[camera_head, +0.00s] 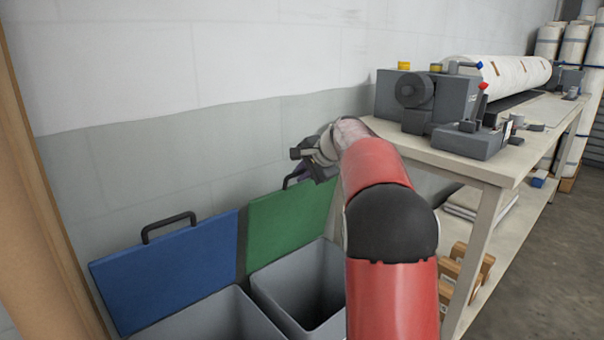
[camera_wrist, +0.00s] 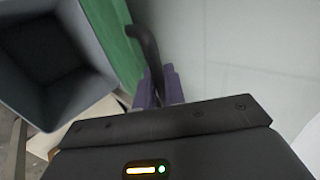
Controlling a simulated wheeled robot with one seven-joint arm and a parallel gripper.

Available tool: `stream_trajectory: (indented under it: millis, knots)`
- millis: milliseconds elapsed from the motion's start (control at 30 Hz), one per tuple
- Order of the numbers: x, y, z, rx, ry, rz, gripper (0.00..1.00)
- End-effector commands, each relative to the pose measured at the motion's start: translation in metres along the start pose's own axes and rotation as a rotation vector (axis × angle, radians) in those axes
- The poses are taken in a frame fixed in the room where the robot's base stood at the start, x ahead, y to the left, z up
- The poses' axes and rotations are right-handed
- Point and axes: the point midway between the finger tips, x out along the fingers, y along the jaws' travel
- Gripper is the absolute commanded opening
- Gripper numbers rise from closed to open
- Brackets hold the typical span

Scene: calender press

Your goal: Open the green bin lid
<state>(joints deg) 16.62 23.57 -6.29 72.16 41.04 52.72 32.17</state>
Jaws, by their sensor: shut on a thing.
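The green bin lid (camera_head: 284,228) stands upright, tilted back near the wall, above its grey bin (camera_head: 262,292), whose mouth is open. Its black handle (camera_head: 289,180) is at the lid's top edge. My gripper (camera_head: 314,174) is at that handle, mostly hidden behind my arm's wrist. In the wrist view the purple fingers (camera_wrist: 159,88) are shut on the dark curved handle (camera_wrist: 146,45). The green lid (camera_wrist: 112,38) and the empty-looking bin (camera_wrist: 82,20) show to the left there.
A blue lid (camera_head: 170,272) with a black handle stands open above another grey bin (camera_head: 215,318) on the left. A workbench (camera_head: 480,172) with a calender press (camera_head: 405,95) stands on the right. The grey wall (camera_head: 150,170) is close behind the lids.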

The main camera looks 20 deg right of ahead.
Motion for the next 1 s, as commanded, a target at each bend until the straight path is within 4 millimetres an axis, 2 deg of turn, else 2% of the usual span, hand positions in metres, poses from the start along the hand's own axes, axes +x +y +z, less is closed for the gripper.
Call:
stream_trajectory:
  millis: [67, 100, 233, 467, 567, 833, 1000]
  knots:
    - [0.002, 0.001, 0.001, -0.001, -0.004, 0.003, 0.0]
    - [0.002, 0.001, 0.001, -0.001, -0.005, 0.003, 0.13]
    - [0.002, 0.002, 0.001, 0.0, -0.004, 0.003, 0.28]
    - [0.002, 0.003, 0.001, 0.001, -0.005, 0.005, 0.28]
    - [-0.004, 0.002, 0.001, 0.001, -0.004, 0.004, 0.28]
    - [-0.051, 0.0, 0.001, 0.0, 0.0, -0.003, 0.28]
    - [-0.073, -0.001, 0.001, -0.001, 0.0, -0.004, 0.28]
